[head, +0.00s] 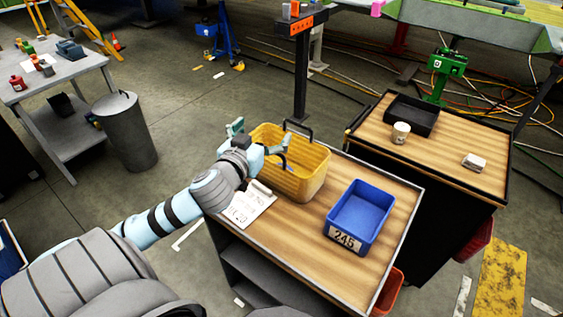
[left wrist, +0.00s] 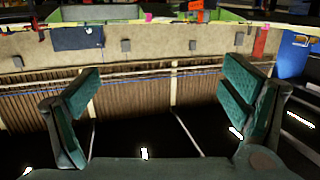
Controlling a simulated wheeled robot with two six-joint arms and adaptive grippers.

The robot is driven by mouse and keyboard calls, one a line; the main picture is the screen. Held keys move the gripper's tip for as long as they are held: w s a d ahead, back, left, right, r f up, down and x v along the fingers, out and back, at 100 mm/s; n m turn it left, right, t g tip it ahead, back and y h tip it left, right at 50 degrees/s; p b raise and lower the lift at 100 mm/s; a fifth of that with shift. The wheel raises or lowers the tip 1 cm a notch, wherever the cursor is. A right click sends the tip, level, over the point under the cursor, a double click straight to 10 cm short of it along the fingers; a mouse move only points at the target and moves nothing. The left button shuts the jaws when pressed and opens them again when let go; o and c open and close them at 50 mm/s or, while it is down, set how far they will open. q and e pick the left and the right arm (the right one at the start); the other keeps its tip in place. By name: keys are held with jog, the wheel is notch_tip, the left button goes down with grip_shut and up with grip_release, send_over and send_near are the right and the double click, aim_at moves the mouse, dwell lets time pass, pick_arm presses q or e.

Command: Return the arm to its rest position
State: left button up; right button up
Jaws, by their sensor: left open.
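My left arm comes in from the left in the head view. Its gripper (head: 262,138) is at the left rim of a yellow basket (head: 309,181), above the near wooden cart top. In the left wrist view the two green-padded fingers (left wrist: 160,112) stand wide apart with nothing between them. That view looks out past the cart toward a large ribbed panel (left wrist: 140,50). My right gripper does not show in either view.
The cart (head: 300,238) also bears a blue bin (head: 364,212) marked 245 and a white paper (head: 248,208). A second cart (head: 440,152) holds a black tray (head: 411,114) and a white cup (head: 400,133). A grey bin (head: 127,135) stands left.

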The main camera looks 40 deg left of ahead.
pick_arm(q)
jog(key=v, duration=0.3)
dwell(0.4)
